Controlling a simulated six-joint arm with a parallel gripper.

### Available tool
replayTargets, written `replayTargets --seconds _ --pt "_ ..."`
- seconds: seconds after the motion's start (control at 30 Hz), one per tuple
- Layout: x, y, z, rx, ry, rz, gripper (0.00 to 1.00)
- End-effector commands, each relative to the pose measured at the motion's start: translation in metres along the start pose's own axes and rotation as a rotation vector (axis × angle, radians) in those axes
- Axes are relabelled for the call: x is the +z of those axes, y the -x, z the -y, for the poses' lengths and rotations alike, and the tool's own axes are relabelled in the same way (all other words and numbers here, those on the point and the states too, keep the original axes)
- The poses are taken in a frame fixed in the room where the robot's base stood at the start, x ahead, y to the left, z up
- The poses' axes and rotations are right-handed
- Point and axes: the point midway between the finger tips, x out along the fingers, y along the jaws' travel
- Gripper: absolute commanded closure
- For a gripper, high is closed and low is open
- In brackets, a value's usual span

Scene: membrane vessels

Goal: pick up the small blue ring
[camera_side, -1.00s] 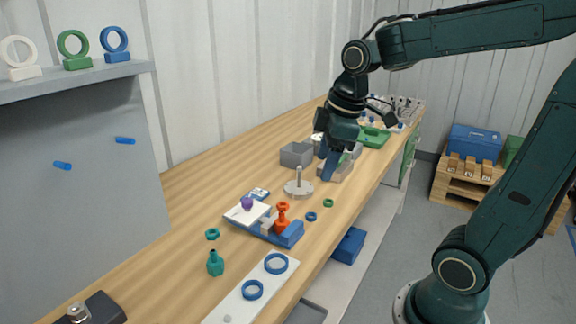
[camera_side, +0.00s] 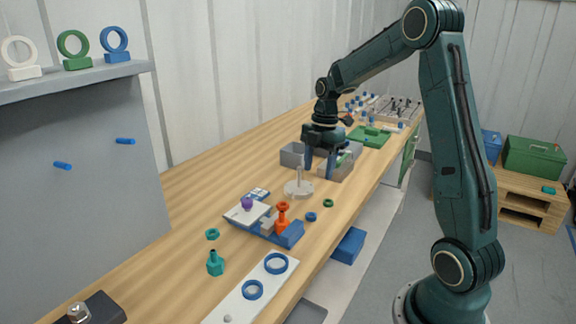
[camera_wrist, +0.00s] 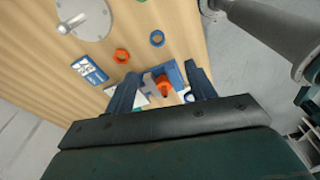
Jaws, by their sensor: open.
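The small blue ring (camera_side: 311,217) lies flat on the wooden bench, right of the blue fixture (camera_side: 290,235). My gripper (camera_side: 319,173) is open and points down, behind the grey disc with a post (camera_side: 299,189) and well above and behind the ring. In the wrist view the open fingers (camera_wrist: 161,73) have nothing held between them. The blue fixture with an orange vessel (camera_wrist: 164,87) shows between them, below.
An orange ring (camera_wrist: 121,56) and a green ring (camera_side: 328,203) lie near the blue ring. Grey bins (camera_side: 296,153) stand by my gripper. A white strip with larger blue rings (camera_side: 277,263) lies in front. The bench's right edge is close to the small ring.

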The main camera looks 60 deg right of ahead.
Motion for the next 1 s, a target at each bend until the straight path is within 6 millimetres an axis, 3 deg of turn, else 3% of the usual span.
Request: replayTargets --seconds 0.37,0.8,1.0 --pt "0.002 -0.008 -0.001 -0.003 0.012 -0.003 0.45" --pt "0.002 -0.067 -0.001 -0.005 0.012 -0.004 0.45" --pt "0.002 -0.085 -0.001 -0.003 0.011 -0.003 0.45"
